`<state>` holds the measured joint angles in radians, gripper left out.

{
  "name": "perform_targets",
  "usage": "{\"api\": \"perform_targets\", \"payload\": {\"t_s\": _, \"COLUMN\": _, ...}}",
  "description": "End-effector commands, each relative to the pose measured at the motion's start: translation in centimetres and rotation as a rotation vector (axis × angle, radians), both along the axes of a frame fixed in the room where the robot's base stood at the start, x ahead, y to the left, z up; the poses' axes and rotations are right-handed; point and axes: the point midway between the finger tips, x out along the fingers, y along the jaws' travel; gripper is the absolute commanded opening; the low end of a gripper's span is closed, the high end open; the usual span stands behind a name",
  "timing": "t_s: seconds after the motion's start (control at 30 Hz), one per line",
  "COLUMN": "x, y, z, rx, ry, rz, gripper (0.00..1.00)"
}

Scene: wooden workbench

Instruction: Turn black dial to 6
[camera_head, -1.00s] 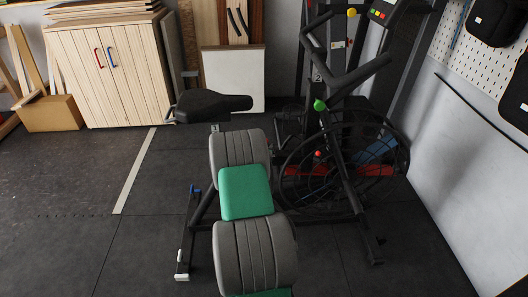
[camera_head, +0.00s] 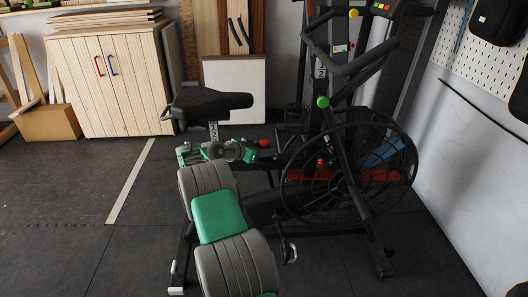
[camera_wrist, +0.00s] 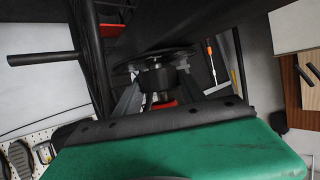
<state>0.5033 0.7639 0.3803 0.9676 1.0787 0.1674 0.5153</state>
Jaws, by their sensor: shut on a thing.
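In the wrist view, the fingers of my gripper (camera_wrist: 156,84) are shut around a dark round knob (camera_wrist: 154,64), which appears to be the black dial. A wider black disc shows at it. I cannot read its numbers or pointer. In the head view, the exercise bike (camera_head: 347,165) stands ahead, with a black seat (camera_head: 208,103), a large caged fan wheel and black handlebars. My grey and green arm reaches in low beneath the seat, its end pointing right toward the bike's frame. The fingertips and the dial cannot be made out there.
A green knob (camera_head: 323,102) sits on the bike's frame. A wooden cabinet (camera_head: 108,82) and a white panel (camera_head: 234,91) stand at the back. A pegboard wall (camera_head: 460,60) is at the right. The dark floor at the left is clear.

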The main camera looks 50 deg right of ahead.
Motion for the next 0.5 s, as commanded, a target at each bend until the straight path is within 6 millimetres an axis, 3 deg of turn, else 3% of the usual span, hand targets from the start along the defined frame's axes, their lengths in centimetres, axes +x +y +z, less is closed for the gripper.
{"api": "perform_targets", "payload": {"t_s": 0.33, "x": 0.01, "y": 0.00, "z": -0.12, "rx": 0.001, "ry": 0.003, "rz": 0.000, "gripper": 0.07}}
{"api": "perform_targets", "payload": {"t_s": 0.37, "x": 0.01, "y": 0.00, "z": -0.11, "rx": 0.001, "ry": 0.003, "rz": 0.000, "gripper": 0.50}}
{"api": "perform_targets", "payload": {"t_s": 0.5, "x": 0.00, "y": -0.01, "z": -0.09, "rx": 0.001, "ry": 0.002, "rz": 0.000, "gripper": 0.61}}
